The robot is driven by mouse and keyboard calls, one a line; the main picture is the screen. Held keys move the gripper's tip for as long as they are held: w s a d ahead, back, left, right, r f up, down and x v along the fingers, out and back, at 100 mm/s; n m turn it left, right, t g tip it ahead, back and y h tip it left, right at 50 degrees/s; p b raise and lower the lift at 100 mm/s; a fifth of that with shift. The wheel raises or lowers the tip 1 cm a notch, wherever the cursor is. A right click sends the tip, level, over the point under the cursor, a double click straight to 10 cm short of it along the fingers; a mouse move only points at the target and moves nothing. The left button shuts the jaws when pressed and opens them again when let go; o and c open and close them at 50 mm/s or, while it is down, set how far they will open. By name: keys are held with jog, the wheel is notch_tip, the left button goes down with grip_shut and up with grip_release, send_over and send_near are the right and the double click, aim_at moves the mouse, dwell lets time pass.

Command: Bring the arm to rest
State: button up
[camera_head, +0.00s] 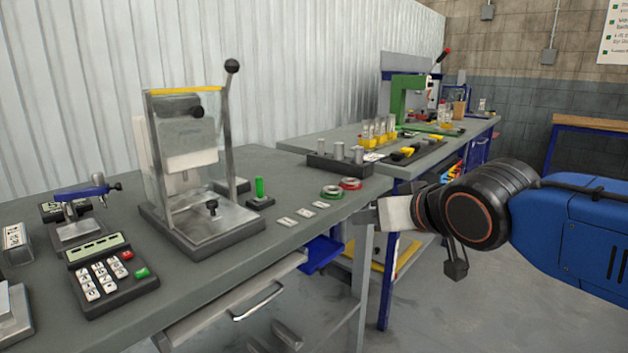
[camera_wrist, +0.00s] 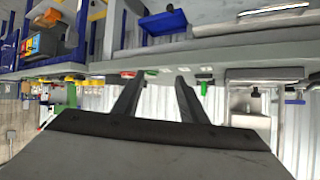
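My arm reaches in from the right in the head view, with my gripper (camera_head: 366,216) out past the right end of the near grey workbench (camera_head: 240,284), over the gap before the second bench. In the wrist view, which looks upside down, my gripper (camera_wrist: 157,80) shows two dark fingers standing apart. Nothing is between them, so it is open and empty. In that view the fingers point toward the bench edge and the small parts on it. I cannot tell exactly how far the fingertips are from the bench.
Near my gripper on the bench lie a red ring (camera_head: 350,183), a green ring (camera_head: 331,192) and small white tags (camera_head: 287,221). A guarded press (camera_head: 200,225) and a keypad box (camera_head: 112,285) stand farther left. The second bench (camera_head: 310,143) is behind. Open floor (camera_head: 430,315) lies below my arm.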

jog(key=s+d+f+m+g+h, duration=0.1)
jog(key=s+d+f+g+h, duration=0.1)
jog(key=s+d+f, duration=0.6)
jog(key=s+d+f+m+g+h, duration=0.2)
jog(key=s+d+f+g, duration=0.2)
jog(key=s+d+f, duration=0.5)
notch_tip(320, 180, down, 4)
jog(key=shift+d+r+g+h, duration=0.2)
jog(key=shift+d+g+h, duration=0.05)
jog(key=shift+g+h, duration=0.05)
